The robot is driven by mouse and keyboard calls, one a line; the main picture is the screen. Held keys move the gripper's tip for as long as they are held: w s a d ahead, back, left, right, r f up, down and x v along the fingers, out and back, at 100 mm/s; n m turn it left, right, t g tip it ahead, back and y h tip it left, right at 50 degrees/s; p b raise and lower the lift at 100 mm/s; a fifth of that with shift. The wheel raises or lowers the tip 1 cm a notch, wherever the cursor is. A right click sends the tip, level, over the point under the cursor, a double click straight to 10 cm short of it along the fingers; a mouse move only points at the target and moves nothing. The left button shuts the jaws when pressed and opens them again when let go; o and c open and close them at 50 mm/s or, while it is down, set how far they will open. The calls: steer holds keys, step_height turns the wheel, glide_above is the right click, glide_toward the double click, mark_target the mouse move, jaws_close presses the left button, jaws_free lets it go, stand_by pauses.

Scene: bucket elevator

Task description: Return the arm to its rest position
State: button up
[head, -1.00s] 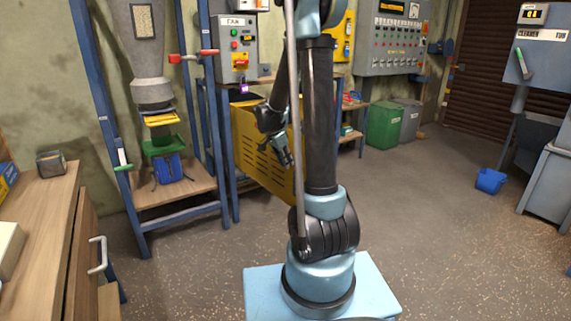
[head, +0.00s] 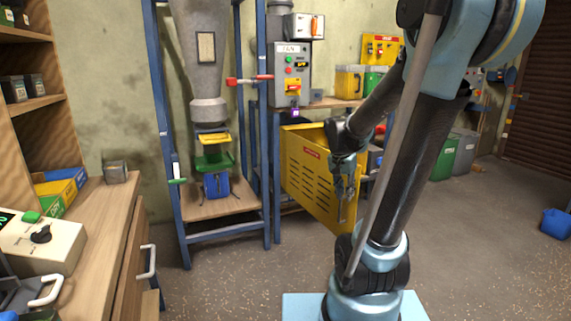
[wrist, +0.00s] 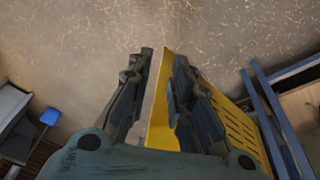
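My gripper (head: 345,192) hangs fingers down in front of the yellow slotted panel (head: 310,170), near its right end, in the head view. In the wrist view my two fingers (wrist: 158,98) are apart, with a gap between them. The yellow panel (wrist: 162,120) shows in that gap and past the right finger. I see no object held; whether a finger touches the panel cannot be told. My arm runs up from its light blue base and covers part of the scene to the right of the panel.
A blue frame (head: 161,110) holds a hopper (head: 200,60) over a blue bin (head: 216,185). A wooden workbench (head: 103,212) stands at left. The FAN control box (head: 292,72) is behind the panel. A blue bucket (head: 556,223) sits at right. Open floor lies in front.

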steer(key=s+a+f+n+y, duration=0.1)
steer(key=s+f+n, duration=0.1)
steer(key=s, duration=0.7)
steer(key=s+a+f+n+y, duration=0.1)
steer(key=s+f+n, duration=0.1)
steer(key=s+n, duration=0.3)
steer(key=shift+s+f, duration=0.4)
steer(key=shift+s, duration=1.8)
steer(key=shift+w+f, duration=0.2)
steer(key=shift+w, duration=0.2)
